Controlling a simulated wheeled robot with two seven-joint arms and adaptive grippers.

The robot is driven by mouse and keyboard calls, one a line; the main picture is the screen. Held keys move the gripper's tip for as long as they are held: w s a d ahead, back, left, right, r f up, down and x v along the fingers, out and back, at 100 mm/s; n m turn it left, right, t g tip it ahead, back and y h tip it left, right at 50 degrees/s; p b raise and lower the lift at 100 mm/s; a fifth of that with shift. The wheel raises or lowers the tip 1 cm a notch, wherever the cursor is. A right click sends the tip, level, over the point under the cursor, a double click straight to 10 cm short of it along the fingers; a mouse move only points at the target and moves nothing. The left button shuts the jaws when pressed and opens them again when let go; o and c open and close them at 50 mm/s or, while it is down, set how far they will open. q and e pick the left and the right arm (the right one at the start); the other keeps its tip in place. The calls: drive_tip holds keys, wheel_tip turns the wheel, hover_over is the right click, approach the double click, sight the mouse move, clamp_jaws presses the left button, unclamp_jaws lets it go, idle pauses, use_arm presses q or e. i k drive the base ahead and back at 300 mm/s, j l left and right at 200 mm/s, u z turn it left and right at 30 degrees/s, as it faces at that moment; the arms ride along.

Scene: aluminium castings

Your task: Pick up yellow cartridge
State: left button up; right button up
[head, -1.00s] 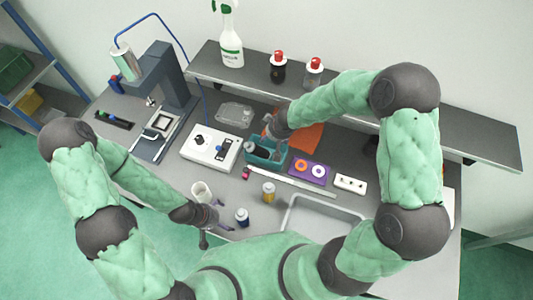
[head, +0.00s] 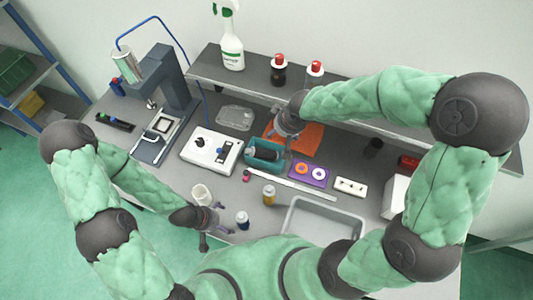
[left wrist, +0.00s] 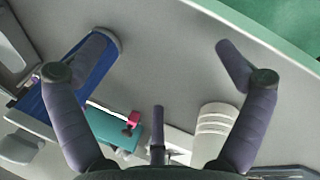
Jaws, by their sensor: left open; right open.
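A small yellow cylinder (head: 269,195) with a pale top, which looks like the yellow cartridge, stands upright on the grey table in front of the long white strip. I cannot make it out in the left wrist view. My left gripper (head: 222,218) is open and empty, low at the table's front, left of the yellow cylinder. Its two fingers also show apart in the left wrist view (left wrist: 150,58). My right gripper (head: 288,140) is over the right part of the teal bin (head: 252,165), apart from the yellow cylinder; its fingertips are small and partly hard to see.
A dark cylinder (head: 264,154) lies in the teal bin. A grey tray (head: 318,205) is right of the yellow cylinder. A purple holder (head: 309,173) carries two rings.

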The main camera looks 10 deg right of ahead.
sight(269, 191)
drive_tip(key=k, duration=1)
